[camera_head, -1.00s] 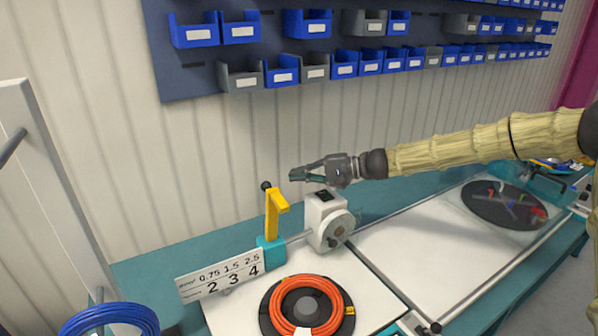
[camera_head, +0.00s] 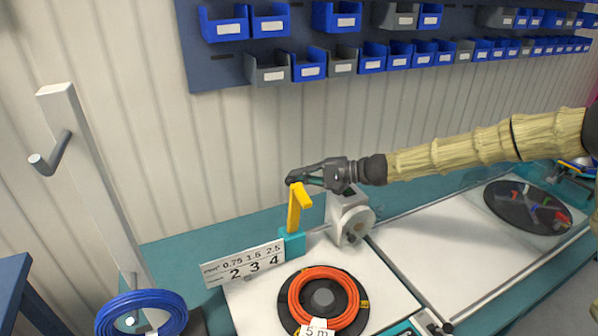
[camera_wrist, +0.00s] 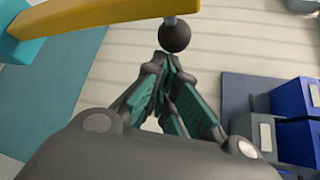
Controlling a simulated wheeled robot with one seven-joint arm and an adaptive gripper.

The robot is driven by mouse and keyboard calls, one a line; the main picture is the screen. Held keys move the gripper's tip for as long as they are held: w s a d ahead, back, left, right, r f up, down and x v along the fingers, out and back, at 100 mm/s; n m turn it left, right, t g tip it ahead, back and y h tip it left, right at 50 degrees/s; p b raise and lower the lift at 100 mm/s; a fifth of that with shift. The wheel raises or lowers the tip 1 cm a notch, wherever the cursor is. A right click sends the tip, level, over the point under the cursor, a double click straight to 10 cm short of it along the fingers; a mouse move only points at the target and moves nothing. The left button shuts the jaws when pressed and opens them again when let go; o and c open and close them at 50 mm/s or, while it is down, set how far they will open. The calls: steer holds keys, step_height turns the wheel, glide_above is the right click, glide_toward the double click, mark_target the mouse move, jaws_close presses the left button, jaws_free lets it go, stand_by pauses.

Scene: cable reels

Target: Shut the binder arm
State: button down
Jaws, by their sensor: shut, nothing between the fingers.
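The yellow binder arm (camera_head: 294,212) stands upright on its teal base (camera_head: 292,242), with a short yellow piece sticking out to the right at its top. A black ball knob sits at its upper end; it shows clearly in the wrist view (camera_wrist: 174,35), with the yellow arm (camera_wrist: 90,22) beside it. My gripper (camera_head: 297,178) is shut and empty. Its fingertips are at the knob in the head view. In the wrist view the fingertips lie just below the knob; I cannot tell whether they touch it.
A grey-white measuring device (camera_head: 348,216) stands just right of the binder arm. An orange cable coil (camera_head: 292,297) lies on a black disc in front. A numbered sign (camera_head: 243,263) stands at left. Blue and grey bins (camera_head: 310,65) hang on the wall behind.

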steer(key=shift+s+d+f+b, duration=0.1)
steer(key=shift+f+b, duration=0.05)
steer(key=shift+b, duration=0.4)
steer(key=shift+s+d+b, duration=0.15)
steer(key=shift+s+b, duration=0.15)
steer(key=shift+b, duration=0.35)
